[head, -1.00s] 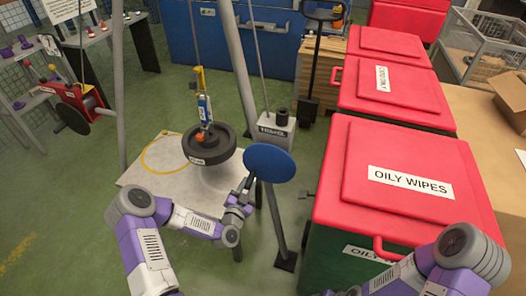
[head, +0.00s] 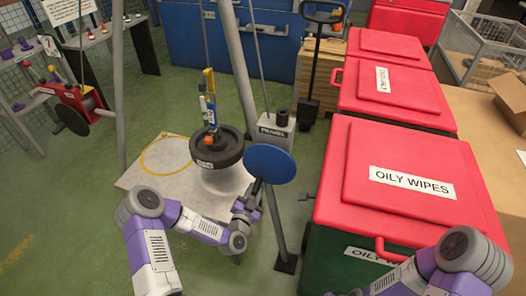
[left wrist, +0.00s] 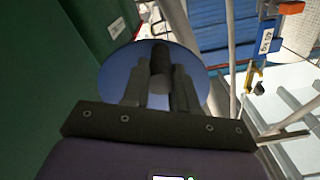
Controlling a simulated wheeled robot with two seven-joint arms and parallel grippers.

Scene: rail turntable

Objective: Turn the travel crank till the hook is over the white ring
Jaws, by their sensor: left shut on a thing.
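The travel crank is a blue disc (head: 270,164) beside the grey box labelled TRAVEL (head: 272,133). In the left wrist view the blue disc (left wrist: 112,72) stands behind a dark handle (left wrist: 160,60). My left gripper (head: 256,187) is shut on this handle, with one finger on each side in the wrist view. A yellow and blue hook block (head: 209,100) hangs with a dark round load (head: 216,153) below it. A pale round shape (head: 228,181) shows under the load, partly hidden; I cannot tell whether it is the white ring. My right gripper is out of view.
A pale floor plate (head: 140,183) bears a yellow ring (head: 160,150) left of the load. Red-lidded bins (head: 400,210) stand close on the right. A grey frame leg (head: 277,225) stands just beyond the crank. A red winch (head: 78,105) is at the left.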

